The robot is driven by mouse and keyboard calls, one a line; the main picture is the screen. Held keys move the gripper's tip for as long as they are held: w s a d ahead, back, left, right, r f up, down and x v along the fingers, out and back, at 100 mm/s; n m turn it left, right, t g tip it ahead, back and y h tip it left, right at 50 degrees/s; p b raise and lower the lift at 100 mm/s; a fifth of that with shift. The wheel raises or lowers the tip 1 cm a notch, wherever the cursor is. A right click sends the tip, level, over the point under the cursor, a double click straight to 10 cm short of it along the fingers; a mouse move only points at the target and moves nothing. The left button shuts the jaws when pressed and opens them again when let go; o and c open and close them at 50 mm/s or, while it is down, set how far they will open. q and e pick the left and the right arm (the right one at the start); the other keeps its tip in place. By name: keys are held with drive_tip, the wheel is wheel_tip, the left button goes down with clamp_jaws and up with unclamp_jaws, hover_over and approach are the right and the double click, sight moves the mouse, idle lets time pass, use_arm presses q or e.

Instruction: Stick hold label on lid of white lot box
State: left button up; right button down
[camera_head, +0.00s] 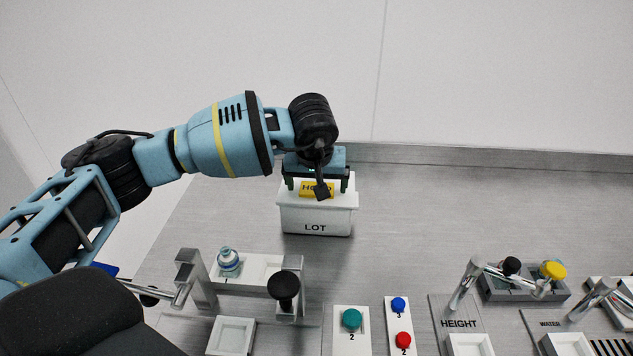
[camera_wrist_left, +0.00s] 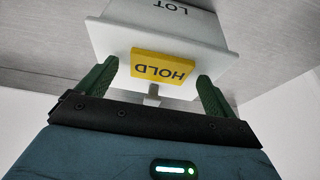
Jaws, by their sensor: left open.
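The white lot box (camera_head: 316,221) stands on the back of the counter with its lid on, the word LOT on its front. The yellow hold label (camera_head: 308,188) lies on the lid; it also shows in the left wrist view (camera_wrist_left: 164,68), with HOLD readable. The box shows there too (camera_wrist_left: 150,30). My left gripper (camera_head: 319,188) is above the lid, its fingers apart on either side of the label; in the left wrist view the open fingers (camera_wrist_left: 154,88) do not touch it. My right gripper is not in view.
A fixture with a blue-and-white bottle (camera_head: 228,262) and a black knob (camera_head: 283,287) stands in front of the box. Teal (camera_head: 351,319), blue (camera_head: 398,304) and red (camera_head: 403,340) buttons are at the front. HEIGHT and WATER stations stand right. The counter right of the box is clear.

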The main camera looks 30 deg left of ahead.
use_arm(q)
drive_tip(key=shift+r, duration=0.1)
drive_tip(key=v, duration=0.7)
drive_tip(key=shift+s+r, duration=0.15)
drive_tip(key=shift+r, duration=0.15)
drive_tip(key=shift+d, duration=0.1)
